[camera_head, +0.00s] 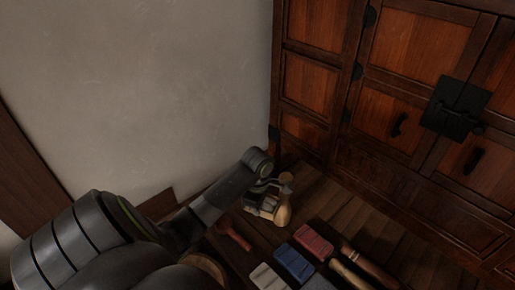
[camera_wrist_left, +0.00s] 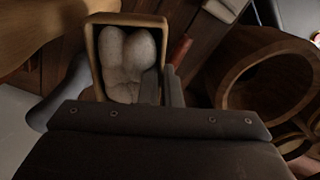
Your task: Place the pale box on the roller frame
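A pale box (camera_head: 267,278) lies at the bottom edge of the head view, partly cut off, beside a blue box (camera_head: 293,262). A pale corner at the top of the wrist view (camera_wrist_left: 224,8) may be the same box. I cannot make out the roller frame with certainty. My left gripper (camera_head: 268,196) reaches in from the left, over the wooden floor and apart from the pale box. In the wrist view its two fingers (camera_wrist_left: 162,88) are close together, with nothing visible between them. My right gripper is not in view.
A red box (camera_head: 312,240) and a reddish-brown item (camera_head: 233,235) lie nearby. A wooden cabinet (camera_head: 400,100) stands behind, right. A wood-framed tray with pale lumps (camera_wrist_left: 130,62) is left of my fingers; a round wooden vessel (camera_wrist_left: 232,85) is right.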

